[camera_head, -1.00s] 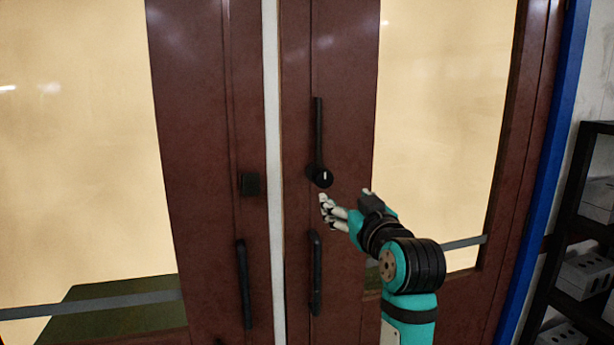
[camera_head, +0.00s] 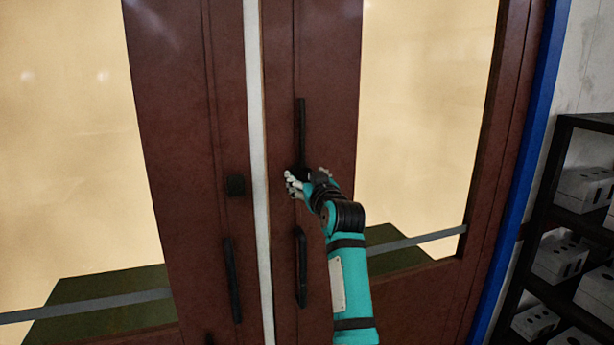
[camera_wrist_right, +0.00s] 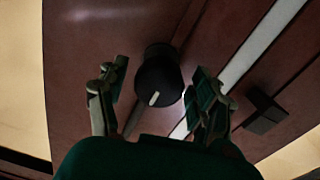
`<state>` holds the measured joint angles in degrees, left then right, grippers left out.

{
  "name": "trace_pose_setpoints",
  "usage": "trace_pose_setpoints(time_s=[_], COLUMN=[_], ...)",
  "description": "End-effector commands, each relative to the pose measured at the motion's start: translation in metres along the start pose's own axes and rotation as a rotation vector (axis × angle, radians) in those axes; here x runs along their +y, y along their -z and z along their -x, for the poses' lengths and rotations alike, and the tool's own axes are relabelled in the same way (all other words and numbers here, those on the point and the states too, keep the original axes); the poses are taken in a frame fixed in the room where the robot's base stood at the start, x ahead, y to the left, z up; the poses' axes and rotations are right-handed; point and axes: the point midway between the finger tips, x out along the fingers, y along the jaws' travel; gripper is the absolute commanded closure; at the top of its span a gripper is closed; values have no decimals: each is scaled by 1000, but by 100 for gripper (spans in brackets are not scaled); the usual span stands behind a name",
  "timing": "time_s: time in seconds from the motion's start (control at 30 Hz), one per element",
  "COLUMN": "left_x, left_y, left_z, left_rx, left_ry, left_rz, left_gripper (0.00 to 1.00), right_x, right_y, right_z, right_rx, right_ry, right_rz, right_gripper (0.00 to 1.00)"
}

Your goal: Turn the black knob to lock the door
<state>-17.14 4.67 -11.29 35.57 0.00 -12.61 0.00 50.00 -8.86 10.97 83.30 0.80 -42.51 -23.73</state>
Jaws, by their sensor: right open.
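The black knob (camera_wrist_right: 160,78) with a short white mark is on the right door leaf (camera_head: 325,60). In the right wrist view it sits between the two fingers of my right gripper (camera_wrist_right: 155,97). The fingers are apart, one on each side of the knob, with visible gaps to it. In the head view my right gripper (camera_head: 296,184) is at the knob and mostly hides it, just below the long black vertical bar (camera_head: 301,125). My left gripper is not in view.
Black pull handles hang on the left leaf (camera_head: 231,280) and the right leaf (camera_head: 301,268). A small black block (camera_head: 235,186) is on the left leaf. A black shelf (camera_head: 545,200) with grey boxes stands at the right, beyond the blue frame edge (camera_head: 525,150).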

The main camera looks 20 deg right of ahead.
Motion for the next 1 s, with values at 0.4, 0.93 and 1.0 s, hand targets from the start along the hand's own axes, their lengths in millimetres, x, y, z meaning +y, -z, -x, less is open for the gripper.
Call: trace_pose_setpoints(time_s=[0.4, 0.93, 1.0], left_x=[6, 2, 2], left_y=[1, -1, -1], left_z=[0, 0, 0], left_rx=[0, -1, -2], left_ry=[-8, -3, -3], left_rz=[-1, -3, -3], left_gripper=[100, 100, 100], right_x=[0, 0, 0], right_y=[0, 0, 0], right_z=[0, 0, 0], right_rx=[0, -1, -1], right_ry=[0, -1, -1], right_rz=[0, 1, 7], right_gripper=[58, 100, 100])
